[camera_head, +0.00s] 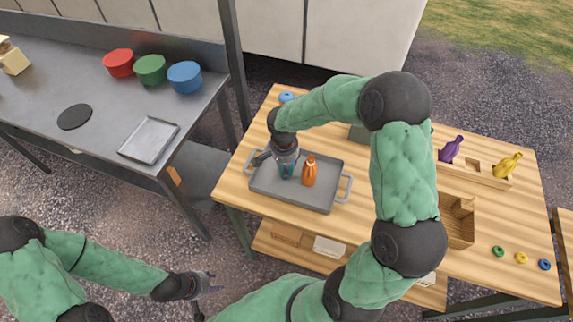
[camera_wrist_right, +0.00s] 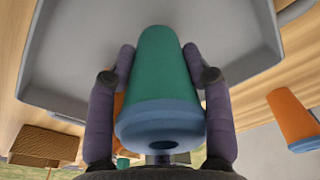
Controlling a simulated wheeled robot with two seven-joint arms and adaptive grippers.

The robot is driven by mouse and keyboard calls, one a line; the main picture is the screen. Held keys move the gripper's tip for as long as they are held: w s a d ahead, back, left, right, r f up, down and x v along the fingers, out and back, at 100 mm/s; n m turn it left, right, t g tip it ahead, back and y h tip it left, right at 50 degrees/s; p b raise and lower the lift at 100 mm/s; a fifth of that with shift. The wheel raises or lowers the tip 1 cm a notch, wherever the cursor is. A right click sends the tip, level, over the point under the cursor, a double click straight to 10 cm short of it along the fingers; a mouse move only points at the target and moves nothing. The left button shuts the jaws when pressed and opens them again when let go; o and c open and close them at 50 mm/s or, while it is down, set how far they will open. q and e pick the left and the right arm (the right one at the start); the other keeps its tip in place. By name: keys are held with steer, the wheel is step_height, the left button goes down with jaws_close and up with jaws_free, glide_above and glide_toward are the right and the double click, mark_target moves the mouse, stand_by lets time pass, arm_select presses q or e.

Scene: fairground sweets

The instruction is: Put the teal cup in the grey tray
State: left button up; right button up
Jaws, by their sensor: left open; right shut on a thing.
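The teal cup (camera_wrist_right: 163,75), with a blue band at one end, is between the fingers of my right gripper (camera_wrist_right: 162,80), which is shut on it. In the head view, the right gripper (camera_head: 286,158) points down over the left part of the grey tray (camera_head: 318,201), and a little of the teal cup (camera_head: 287,171) shows below it. I cannot tell whether the cup touches the tray floor. The tray, with two side handles, lies on the wooden table. My left gripper (camera_head: 208,284) is open and empty, low at the left, away from the table.
An orange bottle-like thing (camera_head: 309,173) stands in the tray, right of the cup. A purple thing (camera_head: 450,149) and a yellow one (camera_head: 507,165) stand on a wooden rack at the right. A wooden box (camera_head: 460,222) and small rings are nearby. My right arm hides the table's middle.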

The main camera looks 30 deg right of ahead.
steer(key=o, duration=0.9)
steer(key=shift+f, duration=0.1)
steer(key=o, duration=0.5)
steer(key=shift+c, duration=0.2)
steer(key=shift+r, duration=0.45)
steer(key=r, duration=0.3)
steer(key=r+p, duration=0.1)
steer(key=r, duration=0.3)
steer(key=a+r+p, duration=0.1)
steer(key=r, duration=0.3)
steer(key=shift+s+r, duration=0.2)
steer(key=shift+s, duration=0.15)
